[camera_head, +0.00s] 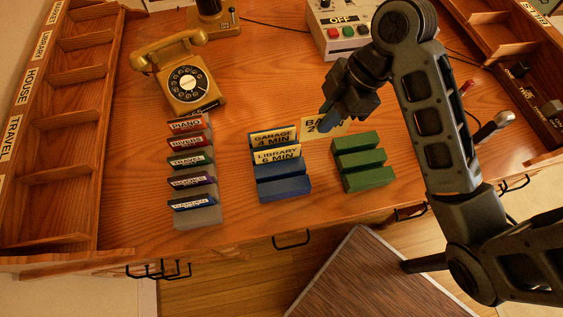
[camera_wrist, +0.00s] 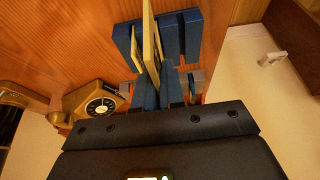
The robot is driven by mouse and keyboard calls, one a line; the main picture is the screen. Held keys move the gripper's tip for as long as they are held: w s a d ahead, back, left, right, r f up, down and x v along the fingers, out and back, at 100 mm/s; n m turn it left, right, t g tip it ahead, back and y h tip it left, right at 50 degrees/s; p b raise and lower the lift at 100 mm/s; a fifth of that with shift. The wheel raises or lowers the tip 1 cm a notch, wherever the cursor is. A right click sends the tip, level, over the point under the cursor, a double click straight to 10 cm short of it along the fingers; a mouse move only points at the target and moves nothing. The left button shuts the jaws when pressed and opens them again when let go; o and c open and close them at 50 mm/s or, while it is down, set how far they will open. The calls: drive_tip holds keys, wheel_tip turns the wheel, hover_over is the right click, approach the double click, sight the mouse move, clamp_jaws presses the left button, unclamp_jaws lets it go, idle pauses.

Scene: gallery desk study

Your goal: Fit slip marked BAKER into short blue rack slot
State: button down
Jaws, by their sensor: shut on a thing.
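My gripper (camera_head: 327,127) is shut on a cream slip (camera_head: 311,125) with black print in the head view. Its print begins "BA"; the blue fingertip hides the rest. The held slip is above the desk, behind and right of the blue rack (camera_head: 285,188). The rack has a GARAGE 4 MIN slip (camera_head: 272,137) and a LIBRARY 6 MIN slip (camera_head: 277,155) in its rear part; its front part is bare. In the wrist view, my gripper (camera_wrist: 157,88) points toward the blue rack (camera_wrist: 190,35), with cream slips edge-on near the fingers.
A green rack (camera_head: 362,160) stands empty right of the blue one. A grey rack (camera_head: 198,217) with several coloured slips, including PIANO, stands left. Behind are a yellow telephone (camera_head: 184,75) and a white box (camera_head: 338,38) reading OFF. Wooden compartments (camera_head: 70,120) line the left side.

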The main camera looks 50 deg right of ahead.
drive_tip(key=shift+w+a+f, duration=0.2)
drive_tip(key=shift+w+a, duration=0.05)
drive_tip(key=shift+a, duration=0.3)
drive_tip(key=b, duration=0.3)
hover_over(282, 170)
drive_tip(key=s+a, duration=0.1)
wheel_tip(282, 170, down, 6)
drive_tip(key=shift+f, duration=1.9)
drive_tip(key=shift+f, duration=0.1)
drive_tip(key=c, duration=1.2)
unclamp_jaws()
drive_tip(key=shift+c, duration=0.2)
drive_tip(key=p+v, duration=0.3)
drive_tip(key=v, duration=0.9)
